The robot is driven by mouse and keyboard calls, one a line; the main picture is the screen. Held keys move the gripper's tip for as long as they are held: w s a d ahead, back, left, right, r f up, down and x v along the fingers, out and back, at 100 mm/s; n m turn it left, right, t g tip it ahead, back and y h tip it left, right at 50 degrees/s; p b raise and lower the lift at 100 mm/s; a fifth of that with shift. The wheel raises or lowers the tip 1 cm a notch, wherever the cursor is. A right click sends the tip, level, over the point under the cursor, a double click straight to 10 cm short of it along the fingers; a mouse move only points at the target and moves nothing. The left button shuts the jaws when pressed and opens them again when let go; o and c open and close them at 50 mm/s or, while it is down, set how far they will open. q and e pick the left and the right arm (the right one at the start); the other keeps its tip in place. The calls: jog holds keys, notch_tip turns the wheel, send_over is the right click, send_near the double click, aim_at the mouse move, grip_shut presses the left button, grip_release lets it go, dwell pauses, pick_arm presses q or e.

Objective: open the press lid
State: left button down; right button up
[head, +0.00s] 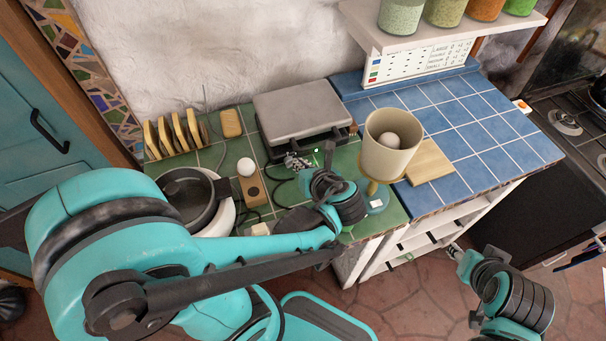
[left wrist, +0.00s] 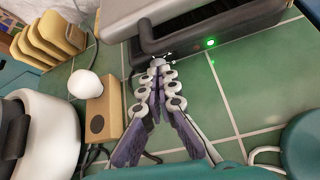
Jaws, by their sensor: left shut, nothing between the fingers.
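The press (head: 302,104) stands on the green tiles against the wall, its flat grey lid down. Its dark front handle bar shows in the left wrist view (left wrist: 185,42), with a lit green lamp (left wrist: 211,43) on the body near it. My left gripper (head: 292,160) is at the press's front edge. In the left wrist view its fingers (left wrist: 158,64) are together and empty, tips close to the left part of the handle; I cannot tell whether they touch it. My right gripper (head: 457,251) is low at the right, off the counter; its fingers are too small to read.
A wooden block (head: 252,189) with a white ball (head: 246,167) lies left of my left gripper. A lamp with a cream shade (head: 391,143) stands at right, near a wooden board (head: 428,161). Blue tiles at back right are clear.

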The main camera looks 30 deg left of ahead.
pick_arm(q)
jog(key=shift+w+r, duration=0.1)
jog(key=shift+r, duration=0.4)
jog(key=shift+w+r, duration=0.15)
jog(key=shift+r, duration=0.1)
pick_arm(e)
jog(key=shift+r, duration=0.1)
